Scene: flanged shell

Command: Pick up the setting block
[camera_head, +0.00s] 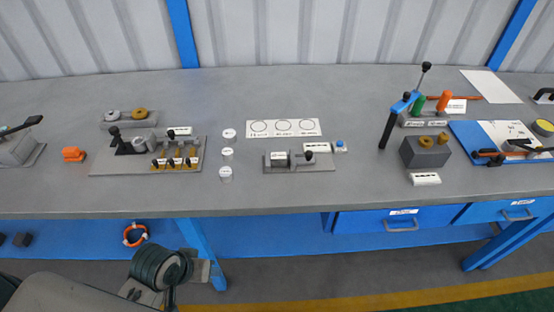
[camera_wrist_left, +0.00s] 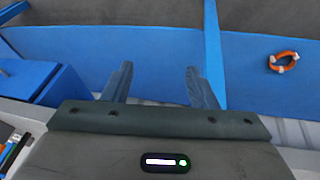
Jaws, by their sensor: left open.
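The labels are too small to read, so I cannot tell for sure which piece is the setting block. Candidates on the bench are a dark grey block (camera_head: 424,155) with brass pieces on top at the right, a small orange block (camera_head: 73,154) at the left, and a grey block on a plate (camera_head: 299,168) in the middle. My left gripper (camera_wrist_left: 160,85) is open and empty in the left wrist view, facing the blue panel below the bench top. In the head view my left arm is low at the left, in front of the bench. My right gripper is not in view.
The grey bench top (camera_head: 330,195) is bare along its front edge. A fixture plate (camera_head: 110,168) with levers, several white round pieces, a handled stand (camera_head: 431,108) and a blue tray (camera_head: 465,135) stand on it. An orange ring (camera_wrist_left: 284,61) is below the bench.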

